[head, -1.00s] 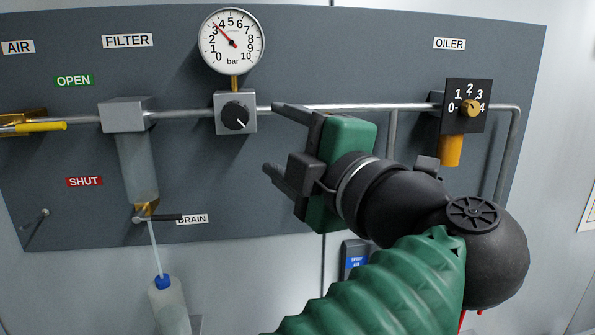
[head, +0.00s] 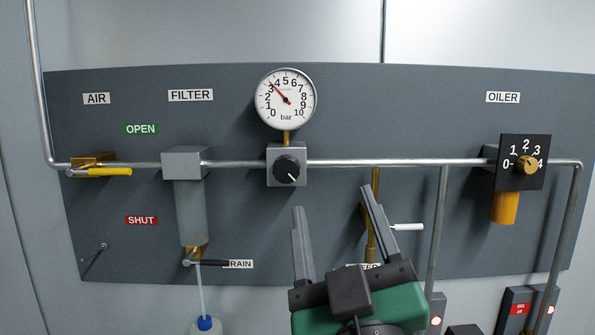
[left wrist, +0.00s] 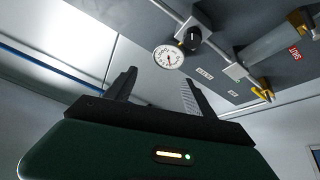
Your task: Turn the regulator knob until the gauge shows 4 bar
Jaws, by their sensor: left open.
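The regulator knob (head: 286,169) is round and black on a grey block on the pipe. Its white mark points to the lower right. The gauge (head: 287,99) stands just above it, and its needle points between 3 and 4 bar. My left gripper (head: 333,199) is open and empty. Its fingers point up, below and to the right of the knob, and do not touch it. In the left wrist view the gripper (left wrist: 160,78) shows both fingers apart, with the gauge (left wrist: 168,57) and knob (left wrist: 191,38) beyond them. My right gripper is not in view.
The filter (head: 190,205) and yellow air lever (head: 103,172) are to the left. A brass branch with a white lever (head: 407,227) lies just beyond my right-hand finger. The oiler (head: 524,163) is at the right. The pipe (head: 390,162) runs across the panel.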

